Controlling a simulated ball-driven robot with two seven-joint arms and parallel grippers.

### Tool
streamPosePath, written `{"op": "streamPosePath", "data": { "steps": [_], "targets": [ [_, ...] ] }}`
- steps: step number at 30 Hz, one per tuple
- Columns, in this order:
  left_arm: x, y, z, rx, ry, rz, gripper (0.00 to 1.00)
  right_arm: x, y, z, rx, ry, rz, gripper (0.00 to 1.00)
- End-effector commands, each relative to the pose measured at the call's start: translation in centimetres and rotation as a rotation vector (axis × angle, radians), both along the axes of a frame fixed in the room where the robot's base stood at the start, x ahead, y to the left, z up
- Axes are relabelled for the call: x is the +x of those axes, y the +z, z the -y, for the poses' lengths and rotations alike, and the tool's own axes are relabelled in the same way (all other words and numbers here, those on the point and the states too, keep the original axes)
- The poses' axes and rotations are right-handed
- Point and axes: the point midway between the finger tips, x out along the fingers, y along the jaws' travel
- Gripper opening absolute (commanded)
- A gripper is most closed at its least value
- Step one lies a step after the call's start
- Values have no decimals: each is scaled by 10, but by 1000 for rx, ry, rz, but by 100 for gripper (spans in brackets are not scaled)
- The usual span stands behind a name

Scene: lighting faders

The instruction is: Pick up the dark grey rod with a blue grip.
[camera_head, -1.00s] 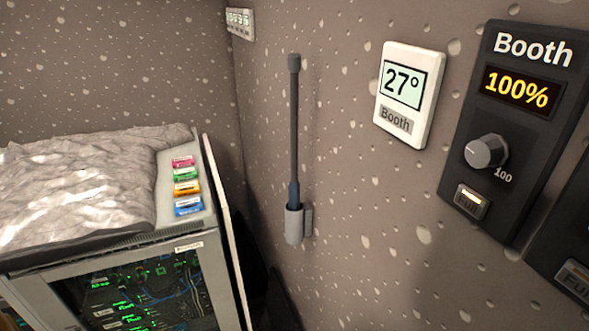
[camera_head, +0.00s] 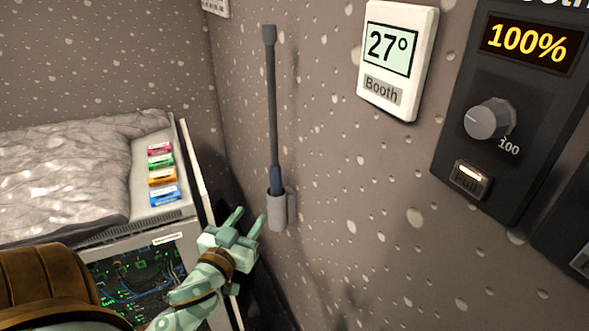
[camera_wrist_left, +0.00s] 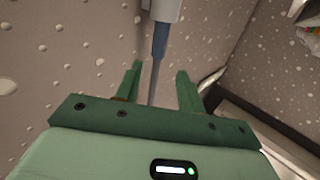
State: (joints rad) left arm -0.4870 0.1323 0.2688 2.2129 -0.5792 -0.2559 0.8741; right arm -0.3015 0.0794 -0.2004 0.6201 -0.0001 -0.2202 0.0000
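The dark grey rod (camera_head: 271,95) stands upright against the wall. Its blue grip (camera_head: 276,180) sits in a grey cup holder (camera_head: 277,211) fixed to the wall. My left gripper (camera_head: 250,218) is open, just left of the holder and about level with it, with nothing between its fingers. In the left wrist view the open green fingers (camera_wrist_left: 159,80) point toward the blue grip (camera_wrist_left: 160,40) and holder (camera_wrist_left: 166,9), with the thin rod showing between and beyond them. I cannot tell the exact depth gap. My right gripper is not in view.
A white thermostat (camera_head: 397,60) and a black Booth dimmer panel (camera_head: 505,110) are on the wall to the right. A grey cabinet (camera_head: 160,207) with a crumpled cover and coloured labels stands at the left, close to my left arm.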

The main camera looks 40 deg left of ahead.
Motion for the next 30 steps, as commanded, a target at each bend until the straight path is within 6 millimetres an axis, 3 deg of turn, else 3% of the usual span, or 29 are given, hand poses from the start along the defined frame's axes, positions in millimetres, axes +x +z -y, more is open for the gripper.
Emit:
{"op": "streamPosePath", "data": {
  "steps": [5,15,23,30],
  "targets": [
    [16,-4,-6,-66,0,13,39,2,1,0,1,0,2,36],
    [91,-5,-29,-66,1,10,39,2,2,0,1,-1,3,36],
    [114,-4,-36,-67,0,10,39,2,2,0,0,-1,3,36],
    [150,-1,-46,-67,2,9,39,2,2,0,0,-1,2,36]
  ]
}}
